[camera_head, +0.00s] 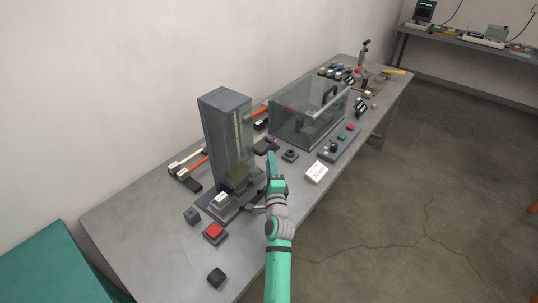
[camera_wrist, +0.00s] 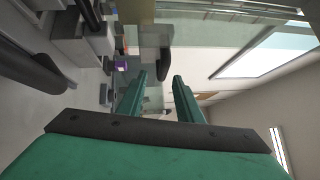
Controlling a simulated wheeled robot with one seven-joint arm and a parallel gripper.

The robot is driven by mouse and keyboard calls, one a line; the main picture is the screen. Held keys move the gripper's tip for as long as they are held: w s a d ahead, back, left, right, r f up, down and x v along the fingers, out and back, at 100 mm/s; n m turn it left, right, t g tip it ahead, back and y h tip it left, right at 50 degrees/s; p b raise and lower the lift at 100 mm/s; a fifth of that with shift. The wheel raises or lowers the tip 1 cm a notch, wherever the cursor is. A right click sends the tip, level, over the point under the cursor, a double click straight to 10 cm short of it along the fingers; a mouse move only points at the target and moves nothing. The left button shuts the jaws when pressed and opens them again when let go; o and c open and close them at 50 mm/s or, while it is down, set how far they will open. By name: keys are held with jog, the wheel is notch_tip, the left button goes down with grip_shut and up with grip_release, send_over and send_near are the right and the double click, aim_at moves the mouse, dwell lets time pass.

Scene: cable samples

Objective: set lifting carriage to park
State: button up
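A tall grey tower (camera_head: 225,135) with clear sides stands on the near half of the bench, on a grey base with a white label. I cannot make out for sure which part is the lifting carriage or its setting. My gripper (camera_head: 271,156) is just right of the tower, its arm coming from the front edge. In the wrist view my gripper (camera_wrist: 160,78) shows two green fingers standing apart with nothing held between them. A dark part with a purple patch (camera_wrist: 121,66) shows left of the fingers.
A clear box with a dark handle (camera_head: 330,94) stands beyond the tower. A red button (camera_head: 213,232) and a dark block (camera_head: 216,276) lie in front. A white card (camera_head: 317,172) lies near the right edge.

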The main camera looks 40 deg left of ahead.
jog(key=shift+v, duration=2.15)
